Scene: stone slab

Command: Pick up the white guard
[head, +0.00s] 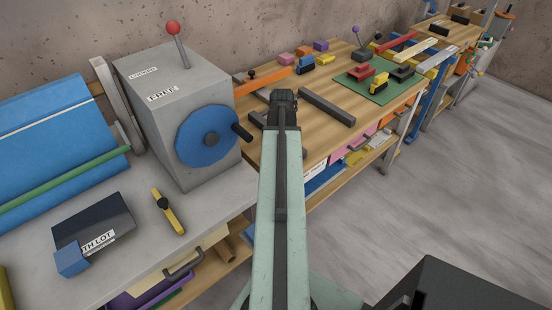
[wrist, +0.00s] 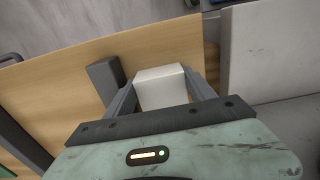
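The white guard is a plain white block (wrist: 162,90) between the two fingers of my gripper (wrist: 161,80) in the wrist view. The fingers stand apart, one along each side of the block, very close to it or touching. I cannot tell whether they press on it, nor whether the block rests on the wooden bench or is raised. In the head view my dark gripper (head: 283,103) is over the near part of the wooden bench top (head: 320,140). No white block shows there; my arm and gripper hide that spot.
A grey machine with a blue wheel (head: 206,136) stands left of my arm. A dark bar (head: 327,106) lies right of my gripper. A green mat (head: 380,90) with several coloured pieces lies farther right. The grey floor (head: 455,150) is open at right.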

